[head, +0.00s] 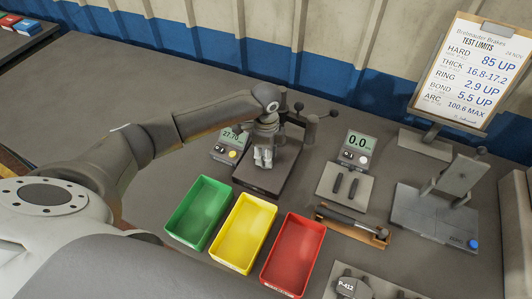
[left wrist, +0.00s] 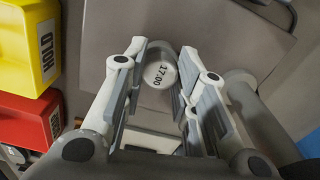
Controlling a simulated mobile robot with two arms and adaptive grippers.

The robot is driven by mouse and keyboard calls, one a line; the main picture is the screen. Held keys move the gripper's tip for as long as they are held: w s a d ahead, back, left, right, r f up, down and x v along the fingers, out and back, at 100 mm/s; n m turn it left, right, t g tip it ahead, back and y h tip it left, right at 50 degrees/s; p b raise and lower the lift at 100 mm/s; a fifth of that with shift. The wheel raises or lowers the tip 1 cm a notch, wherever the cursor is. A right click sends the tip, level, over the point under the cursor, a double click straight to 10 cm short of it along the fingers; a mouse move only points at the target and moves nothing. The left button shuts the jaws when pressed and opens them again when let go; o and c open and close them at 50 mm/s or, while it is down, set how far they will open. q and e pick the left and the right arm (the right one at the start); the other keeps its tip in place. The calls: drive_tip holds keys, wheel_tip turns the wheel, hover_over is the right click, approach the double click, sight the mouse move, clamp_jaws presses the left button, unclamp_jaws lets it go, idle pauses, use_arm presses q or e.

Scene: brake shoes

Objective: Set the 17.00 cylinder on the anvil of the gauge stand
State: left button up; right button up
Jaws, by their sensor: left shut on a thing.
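The 17.00 cylinder (left wrist: 160,75) is a short grey cylinder with a pale top face printed 17.00. It sits between the finger pads of my left gripper (left wrist: 165,90), which is shut on it. In the head view my left gripper (head: 263,157) points down over the dark base of the gauge stand (head: 258,182). The gauge stand's display (head: 233,136) reads about 27.70. My arm and fingers hide the anvil and most of the cylinder in the head view. I cannot tell whether the cylinder touches the anvil. My right gripper is not in view.
Green (head: 199,213), yellow (head: 243,232) and red (head: 293,253) bins stand in front of the gauge stand. Right of it are a second gauge reading 0.0 (head: 357,146), a tool in a wooden holder (head: 351,226) and an arc fixture (head: 436,215). A limits board (head: 470,75) stands behind.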

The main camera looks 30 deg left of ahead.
use_arm(q)
drive_tip(key=shift+f, duration=0.1)
drive_tip(key=o, duration=1.1)
drive_tip(key=shift+c, duration=0.2)
wheel_tip(320, 180, up, 12)
drive_tip(key=b, duration=0.1)
